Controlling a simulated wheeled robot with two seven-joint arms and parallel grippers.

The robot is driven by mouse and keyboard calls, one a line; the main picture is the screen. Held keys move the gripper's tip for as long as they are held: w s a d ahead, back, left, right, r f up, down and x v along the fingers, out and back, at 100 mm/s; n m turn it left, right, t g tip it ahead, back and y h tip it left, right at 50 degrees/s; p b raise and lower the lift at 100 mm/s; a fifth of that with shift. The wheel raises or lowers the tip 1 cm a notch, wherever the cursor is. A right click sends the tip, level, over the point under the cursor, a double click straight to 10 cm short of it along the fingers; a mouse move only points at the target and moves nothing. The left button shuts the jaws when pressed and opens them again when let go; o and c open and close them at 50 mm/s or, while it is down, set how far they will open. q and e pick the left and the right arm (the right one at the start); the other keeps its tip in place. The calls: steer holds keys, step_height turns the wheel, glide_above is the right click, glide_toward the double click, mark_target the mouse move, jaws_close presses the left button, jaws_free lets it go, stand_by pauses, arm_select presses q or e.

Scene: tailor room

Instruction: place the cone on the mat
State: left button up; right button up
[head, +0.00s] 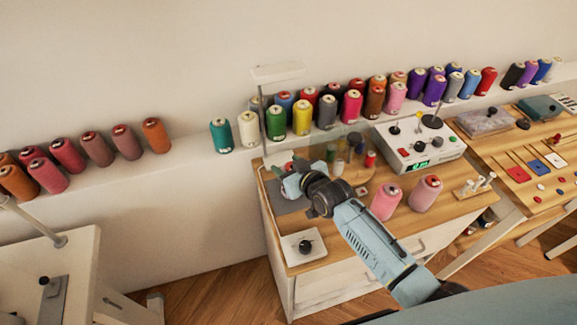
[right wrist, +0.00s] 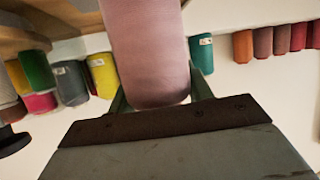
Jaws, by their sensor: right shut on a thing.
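A dusty-pink thread cone (right wrist: 150,50) fills the middle of the right wrist view, between the green fingers of my right gripper (right wrist: 158,92). The gripper is shut on it. In the head view my right gripper (head: 291,182) is over the left part of the wooden table, above a grey mat (head: 284,204). The arm and gripper cover part of the mat, and I cannot make out the held cone clearly there. Whether the cone touches the mat cannot be told. My left gripper is not in view.
Two pink cones (head: 385,203) (head: 425,195) stand on the table right of my gripper. A white block with a black knob (head: 303,247) lies in front. A white control box (head: 418,145) stands behind. A thread stand (head: 277,72) rises behind the mat; many cones line the ledge.

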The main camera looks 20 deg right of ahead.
steer(key=shift+f, duration=0.15)
steer(key=o, duration=1.1)
steer(key=shift+c, duration=0.2)
steer(key=shift+r, duration=0.2)
steer(key=p+v, duration=0.1)
steer(key=v, duration=1.1)
steer(key=shift+p, duration=0.4)
